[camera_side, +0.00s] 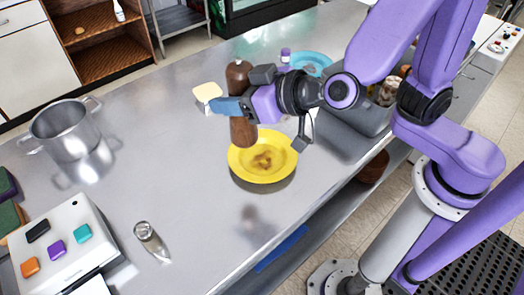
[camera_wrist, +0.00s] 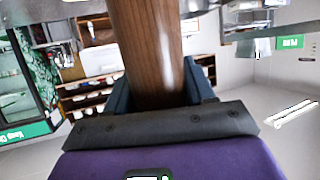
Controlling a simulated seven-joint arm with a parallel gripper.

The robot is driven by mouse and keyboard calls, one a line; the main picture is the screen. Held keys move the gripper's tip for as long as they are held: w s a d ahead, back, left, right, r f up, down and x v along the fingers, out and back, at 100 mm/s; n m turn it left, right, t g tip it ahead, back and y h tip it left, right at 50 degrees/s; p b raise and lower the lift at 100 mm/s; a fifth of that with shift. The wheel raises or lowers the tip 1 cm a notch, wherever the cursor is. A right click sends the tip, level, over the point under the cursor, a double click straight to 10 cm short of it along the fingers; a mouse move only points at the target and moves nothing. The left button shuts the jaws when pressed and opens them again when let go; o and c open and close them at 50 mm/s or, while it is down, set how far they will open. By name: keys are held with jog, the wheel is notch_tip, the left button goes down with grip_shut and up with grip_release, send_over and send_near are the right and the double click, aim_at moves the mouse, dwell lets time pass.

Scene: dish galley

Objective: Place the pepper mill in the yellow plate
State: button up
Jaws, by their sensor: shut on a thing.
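The pepper mill (camera_side: 239,80) is brown wood and stands roughly upright in my gripper (camera_side: 228,107). My gripper is shut on it around its middle. In the wrist view the mill (camera_wrist: 147,50) rises between the two fingers (camera_wrist: 162,92). The yellow plate (camera_side: 262,171) is round, with a brownish patch at its centre. In the side view the mill's lower end overlaps the plate's upper left rim; it looks held above the counter, but I cannot tell the exact height.
A steel pot (camera_side: 66,132) stands at the left of the steel counter (camera_side: 165,120). A glass shaker (camera_side: 151,241) is near the front, beside a white box with coloured buttons (camera_side: 62,243). A blue plate (camera_side: 311,63) and a grey bin (camera_side: 362,118) lie behind my gripper. The counter's middle left is clear.

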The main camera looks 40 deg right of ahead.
jog(key=s+d+f+m+h, duration=0.1)
jog(key=s+d+m+h, duration=0.85)
jog(key=d, duration=0.45)
jog(key=w+a+f, duration=0.2)
jog(key=w+f, duration=0.4)
jog(key=w+a+f, duration=0.3)
jog(key=w+f, duration=0.3)
jog(key=f, duration=0.1)
jog(key=shift+a+n, duration=0.35)
jog(key=shift+n, duration=0.1)
jog(key=shift+f+h, duration=0.25)
jog(key=o, duration=1.2)
jog(key=shift+c, duration=0.2)
